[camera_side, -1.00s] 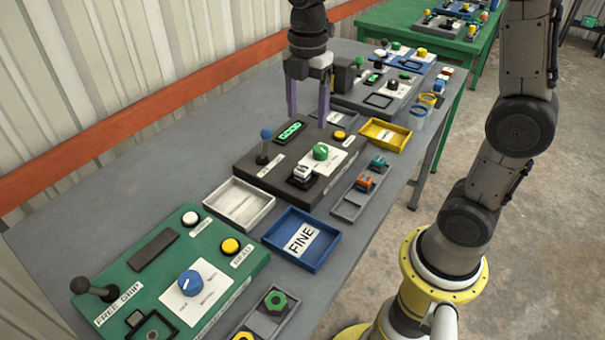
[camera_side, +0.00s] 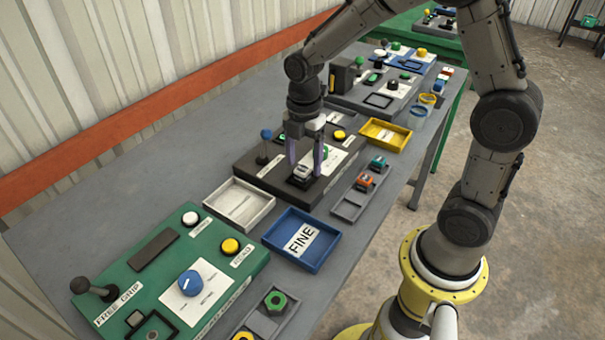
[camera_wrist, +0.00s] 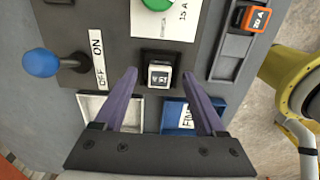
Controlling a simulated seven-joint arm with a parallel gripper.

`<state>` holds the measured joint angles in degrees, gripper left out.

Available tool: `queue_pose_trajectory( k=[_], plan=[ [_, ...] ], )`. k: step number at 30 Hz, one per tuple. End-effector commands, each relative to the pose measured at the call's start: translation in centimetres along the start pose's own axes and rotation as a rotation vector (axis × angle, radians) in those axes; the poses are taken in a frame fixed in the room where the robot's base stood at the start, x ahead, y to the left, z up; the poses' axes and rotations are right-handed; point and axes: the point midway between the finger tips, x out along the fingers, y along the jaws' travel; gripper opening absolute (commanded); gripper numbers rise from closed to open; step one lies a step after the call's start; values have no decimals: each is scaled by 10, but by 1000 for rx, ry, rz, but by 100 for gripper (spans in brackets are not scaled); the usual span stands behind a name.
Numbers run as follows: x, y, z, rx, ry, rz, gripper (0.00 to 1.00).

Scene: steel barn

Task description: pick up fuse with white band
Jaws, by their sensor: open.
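The fuse with the white band (camera_side: 301,171) sits upright in a square socket near the front of the dark control panel (camera_side: 252,181). In the wrist view my gripper (camera_wrist: 159,72) has the fuse centred between the fingertips with a gap on each side. I cannot tell exactly how far down the fingers reach. Nothing is held.
A blue-knobbed lever (camera_wrist: 42,62) and a green knob (camera_side: 325,152) stand on the panel. An orange fuse (camera_side: 365,182) and a teal one (camera_side: 379,163) sit in a grey rack. A white tray (camera_side: 238,203), a blue FINE tray (camera_side: 301,240) and a yellow tray (camera_side: 384,134) lie around.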

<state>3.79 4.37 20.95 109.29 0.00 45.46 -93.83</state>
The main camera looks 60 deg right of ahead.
Motion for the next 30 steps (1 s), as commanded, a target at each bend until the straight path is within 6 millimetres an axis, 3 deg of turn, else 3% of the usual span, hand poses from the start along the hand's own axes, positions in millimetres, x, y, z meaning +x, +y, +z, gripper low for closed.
queue_pose_trajectory(
  k=[10,22,30],
  plan=[
    [9,0,0,0,0,1,72],
    [9,0,0,0,0,1,0],
    [8,0,0,0,0,2,0]
  ],
)
